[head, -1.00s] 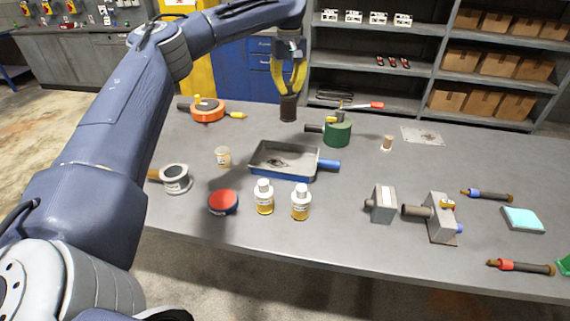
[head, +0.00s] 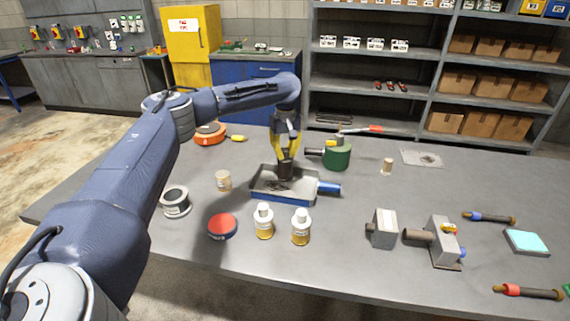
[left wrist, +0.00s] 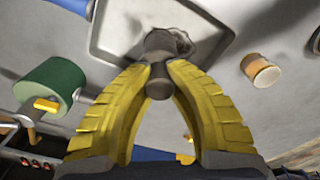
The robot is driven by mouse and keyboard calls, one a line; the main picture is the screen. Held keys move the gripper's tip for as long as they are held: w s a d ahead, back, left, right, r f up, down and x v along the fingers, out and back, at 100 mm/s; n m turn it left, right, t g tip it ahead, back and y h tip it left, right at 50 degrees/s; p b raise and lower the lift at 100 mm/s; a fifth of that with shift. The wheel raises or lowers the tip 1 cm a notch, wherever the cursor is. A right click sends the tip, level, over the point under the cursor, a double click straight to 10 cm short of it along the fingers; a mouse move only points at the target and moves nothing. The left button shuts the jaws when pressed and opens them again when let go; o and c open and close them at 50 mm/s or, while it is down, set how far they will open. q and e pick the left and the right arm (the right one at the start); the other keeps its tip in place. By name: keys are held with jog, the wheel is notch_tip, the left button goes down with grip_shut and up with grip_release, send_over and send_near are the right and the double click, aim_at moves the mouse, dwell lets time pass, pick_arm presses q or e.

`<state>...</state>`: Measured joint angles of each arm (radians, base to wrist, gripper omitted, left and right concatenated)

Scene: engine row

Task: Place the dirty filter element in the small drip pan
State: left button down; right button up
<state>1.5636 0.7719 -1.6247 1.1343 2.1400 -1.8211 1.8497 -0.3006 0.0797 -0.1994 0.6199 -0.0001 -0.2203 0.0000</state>
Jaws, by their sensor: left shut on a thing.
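The dirty filter element (head: 285,171) is a dark brown cylinder held upright between the yellow fingers of my left gripper (head: 286,160). In the left wrist view the element (left wrist: 158,80) sits between the fingertips of the left gripper (left wrist: 158,75). The drip pan (head: 285,197) is a shallow grey tray with blue sides and a blue handle on its right. The held element is over the pan, low near its floor; I cannot tell whether it touches. A dark stain shows in the pan (left wrist: 112,38) in the left wrist view. My right gripper is not in view.
A green canister (head: 337,158) stands just behind and right of the pan. A small tan-capped jar (head: 223,180) is left of it. Two white-capped bottles (head: 264,222) and a red-topped tin (head: 222,227) stand in front.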

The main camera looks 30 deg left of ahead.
aim_at(285, 163)
pick_arm(q)
jog(key=shift+f, duration=2.25)
jog(key=shift+f, duration=0.1)
jog(key=c, duration=1.4)
grip_release()
notch_tip(285, 163, up, 12)
jog(key=shift+s+d+r, duration=0.1)
jog(key=shift+d, duration=0.05)
